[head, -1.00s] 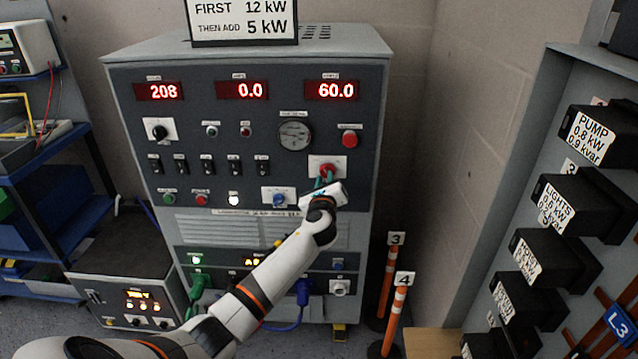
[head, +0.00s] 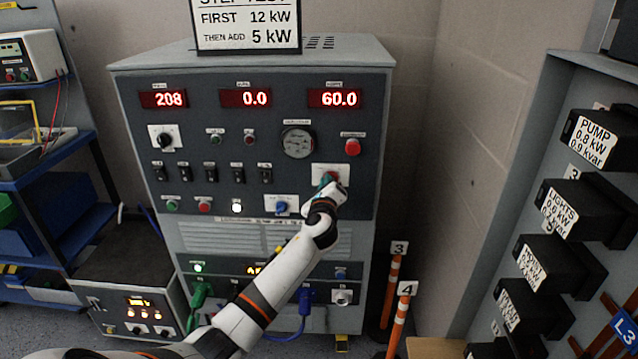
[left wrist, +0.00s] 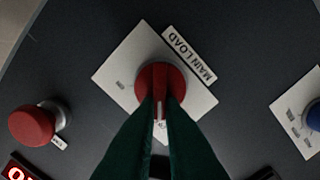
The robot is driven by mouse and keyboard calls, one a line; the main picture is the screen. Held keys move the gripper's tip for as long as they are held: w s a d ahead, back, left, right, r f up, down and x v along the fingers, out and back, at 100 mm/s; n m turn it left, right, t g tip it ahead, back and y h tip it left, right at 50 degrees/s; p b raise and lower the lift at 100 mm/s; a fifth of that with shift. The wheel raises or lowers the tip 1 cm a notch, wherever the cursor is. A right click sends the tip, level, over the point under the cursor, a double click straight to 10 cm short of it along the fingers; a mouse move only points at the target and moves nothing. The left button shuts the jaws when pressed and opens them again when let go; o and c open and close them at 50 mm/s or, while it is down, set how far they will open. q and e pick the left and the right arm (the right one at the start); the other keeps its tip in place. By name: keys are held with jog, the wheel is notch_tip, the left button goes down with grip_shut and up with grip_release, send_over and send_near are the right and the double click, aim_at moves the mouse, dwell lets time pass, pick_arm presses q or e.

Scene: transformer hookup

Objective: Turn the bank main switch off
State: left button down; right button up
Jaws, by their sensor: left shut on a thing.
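The main switch is a red rotary knob (left wrist: 160,85) on a white plate (left wrist: 120,72) labelled MAIN LOAD in the left wrist view. In the head view its white plate (head: 321,169) is on the right of the load bank's front panel (head: 245,130), partly hidden by my gripper. My left gripper (head: 328,183) is at the knob. In the left wrist view its green fingers (left wrist: 160,108) are shut on the knob's grip bar, with a white mark showing between the tips. My right gripper is not in view.
A red mushroom button (head: 353,146) sits above the knob and a blue knob (head: 282,207) to its lower left. The displays read 208, 0.0 and 60.0. Orange posts (head: 398,318) stand right of the cabinet. Black labelled boxes (head: 597,140) line the right.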

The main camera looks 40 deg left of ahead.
pick_arm(q)
jog(key=c, duration=1.2)
grip_release()
jog(key=shift+s+a+r+y, duration=0.1)
jog(key=shift+a+y, duration=0.05)
jog(key=shift+a, duration=0.3)
jog(key=shift+s+a+r+y, duration=0.1)
jog(key=shift+a+y, duration=0.05)
jog(key=shift+a, duration=0.3)
jog(key=o, duration=0.3)
jog(key=shift+s+a+f+g, duration=0.1)
jog(key=shift+s+a+g, duration=0.05)
jog(key=shift+g, duration=0.15)
jog(key=shift+a+f, duration=0.3)
jog(key=shift+a, duration=0.25)
jog(key=shift+s+d, duration=0.25)
jog(key=shift+d, duration=0.35)
send_near(315, 175)
jog(key=v, duration=0.6)
jog(key=shift+w+f+p, duration=0.15)
jog(key=shift+p, duration=0.15)
